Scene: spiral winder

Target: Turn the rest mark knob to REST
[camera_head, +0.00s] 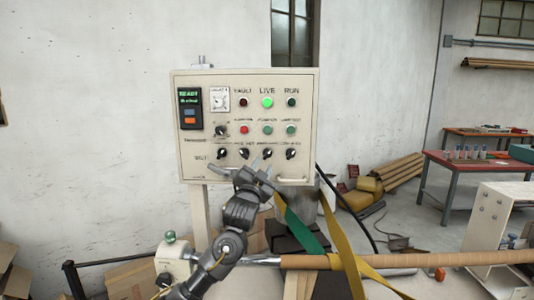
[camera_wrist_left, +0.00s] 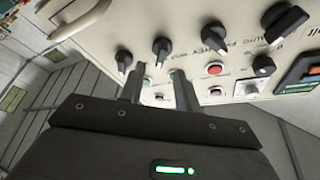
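The beige control panel (camera_head: 183,110) carries a bottom row of black knobs. The second from left (camera_head: 244,153) seems labelled with rest-mark lettering, too small to read surely, as is its setting. It seems to be the second knob from the right in the wrist view's row (camera_wrist_left: 211,37). My left gripper (camera_head: 261,164) is just below the knob row. In the left wrist view its two fingers (camera_wrist_left: 159,72) are apart with nothing between them. A third knob (camera_wrist_left: 162,50) shows beyond the gap. My right gripper is not in view.
Above the knobs are a green lit LIVE lamp (camera_head: 267,103), buttons, a gauge (camera_head: 220,99) and a display (camera_head: 190,96). A handle (camera_head: 293,180) juts from the panel's lower right. A brown tube (camera_head: 440,260) with yellow and green straps crosses below.

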